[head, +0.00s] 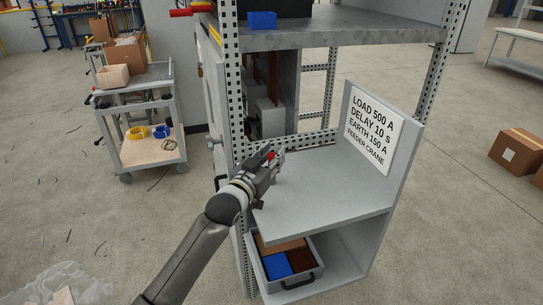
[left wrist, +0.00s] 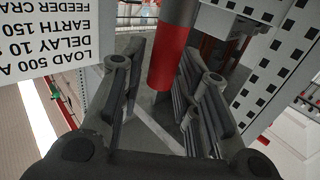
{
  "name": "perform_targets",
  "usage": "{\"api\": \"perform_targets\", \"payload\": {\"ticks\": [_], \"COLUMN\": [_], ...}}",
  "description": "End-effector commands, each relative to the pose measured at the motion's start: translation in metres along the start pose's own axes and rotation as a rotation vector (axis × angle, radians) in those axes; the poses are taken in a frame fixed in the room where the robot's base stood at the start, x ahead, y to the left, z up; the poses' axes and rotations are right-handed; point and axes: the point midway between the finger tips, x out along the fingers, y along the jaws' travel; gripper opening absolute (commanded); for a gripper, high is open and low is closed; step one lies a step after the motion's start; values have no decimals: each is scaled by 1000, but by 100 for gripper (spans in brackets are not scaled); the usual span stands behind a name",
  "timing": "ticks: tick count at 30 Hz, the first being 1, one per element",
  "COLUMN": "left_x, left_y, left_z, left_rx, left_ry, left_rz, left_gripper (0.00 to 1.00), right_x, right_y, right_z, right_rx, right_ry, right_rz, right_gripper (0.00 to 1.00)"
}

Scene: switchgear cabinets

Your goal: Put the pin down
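The pin (left wrist: 172,55) shows in the left wrist view as a red cylinder with a grey part above it in the picture. It lies between the fingertips of my left gripper (left wrist: 165,75), which look closed about its red part; the contact itself is hard to see. In the head view my left gripper (head: 268,165) is over the left part of the grey shelf (head: 325,185), and a small red bit of the pin (head: 280,157) shows at its tips. Whether the pin touches the shelf cannot be told. My right gripper is not in view.
A sign panel (head: 370,130) stands at the shelf's right side. Perforated posts (head: 236,95) rise on the left. Below is a bin (head: 290,281) with blue and brown contents. A blue block (head: 262,20) sits on the upper shelf. The lower shelf's middle and right are clear.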

Motion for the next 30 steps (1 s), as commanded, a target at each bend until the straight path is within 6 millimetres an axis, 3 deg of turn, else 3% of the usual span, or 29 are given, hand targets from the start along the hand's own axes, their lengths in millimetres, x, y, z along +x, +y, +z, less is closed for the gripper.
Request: {"api": "perform_targets", "payload": {"ticks": [14,20,30], "left_x": [-4,-29,-86], "left_y": [0,0,0], "left_z": [-2,-2,-1], "left_rx": [0,0,0], "left_ry": [-1,0,-1], "left_rz": [0,0,-1], "left_gripper": [39,39,39], "right_x": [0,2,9], "right_y": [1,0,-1], "right_z": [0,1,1], "right_rx": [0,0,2], "right_ry": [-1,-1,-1], "right_rz": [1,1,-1], "right_gripper": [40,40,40]}}
